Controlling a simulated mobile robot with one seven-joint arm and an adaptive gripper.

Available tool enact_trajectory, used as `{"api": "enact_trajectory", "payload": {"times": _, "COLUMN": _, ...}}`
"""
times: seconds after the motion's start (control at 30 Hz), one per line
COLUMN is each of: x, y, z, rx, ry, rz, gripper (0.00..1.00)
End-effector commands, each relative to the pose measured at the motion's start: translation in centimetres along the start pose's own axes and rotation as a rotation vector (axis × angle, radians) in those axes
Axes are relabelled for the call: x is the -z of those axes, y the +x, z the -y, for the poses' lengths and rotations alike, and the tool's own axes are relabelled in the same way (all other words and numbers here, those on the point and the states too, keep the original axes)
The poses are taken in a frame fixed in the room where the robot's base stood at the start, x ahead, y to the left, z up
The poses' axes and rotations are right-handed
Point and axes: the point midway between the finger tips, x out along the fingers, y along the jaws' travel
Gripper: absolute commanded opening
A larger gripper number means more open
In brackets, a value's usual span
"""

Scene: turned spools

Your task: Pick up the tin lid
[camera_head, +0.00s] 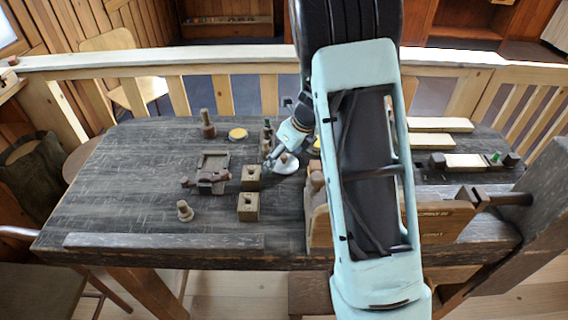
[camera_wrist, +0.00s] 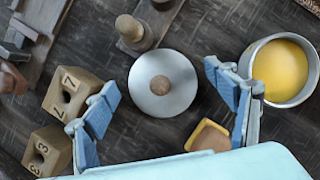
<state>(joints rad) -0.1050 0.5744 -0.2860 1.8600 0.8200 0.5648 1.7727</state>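The tin lid is a round silvery disc with a brown knob at its middle; in the wrist view the lid (camera_wrist: 146,98) lies flat on the dark table between and slightly beyond my finger pads. In the head view the lid (camera_head: 279,168) shows as a pale disc partly hidden by my gripper (camera_head: 275,156). In the wrist view my gripper (camera_wrist: 160,80) is open, its blue fingers spread wide on either side of the lid with nothing between them. I cannot tell how high the fingertips are above the lid.
A metal tin with yellow contents (camera_wrist: 281,70) stands close to the right finger. Wooden blocks numbered 7 (camera_wrist: 71,93) and 3 (camera_wrist: 46,152) are near the left finger. A turned wooden piece (camera_wrist: 134,32) stands just beyond the lid. The left front of the table is mostly clear.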

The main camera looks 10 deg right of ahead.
Motion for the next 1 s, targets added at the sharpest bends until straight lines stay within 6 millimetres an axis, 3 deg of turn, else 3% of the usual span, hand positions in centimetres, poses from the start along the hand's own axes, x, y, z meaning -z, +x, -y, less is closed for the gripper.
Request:
{"api": "enact_trajectory", "payload": {"times": 0.27, "x": 0.0, "y": 0.0, "z": 0.0, "rx": 0.000, "ry": 0.000, "rz": 0.000, "gripper": 0.46}}
{"api": "enact_trajectory", "payload": {"times": 0.53, "x": -0.2, "y": -0.4, "z": 0.0, "rx": 0.000, "ry": -0.001, "rz": 0.001, "gripper": 0.46}}
{"api": "enact_trajectory", "payload": {"times": 1.0, "x": -3.4, "y": -8.0, "z": 0.0, "rx": 0.000, "ry": -0.002, "rz": 0.001, "gripper": 0.46}}
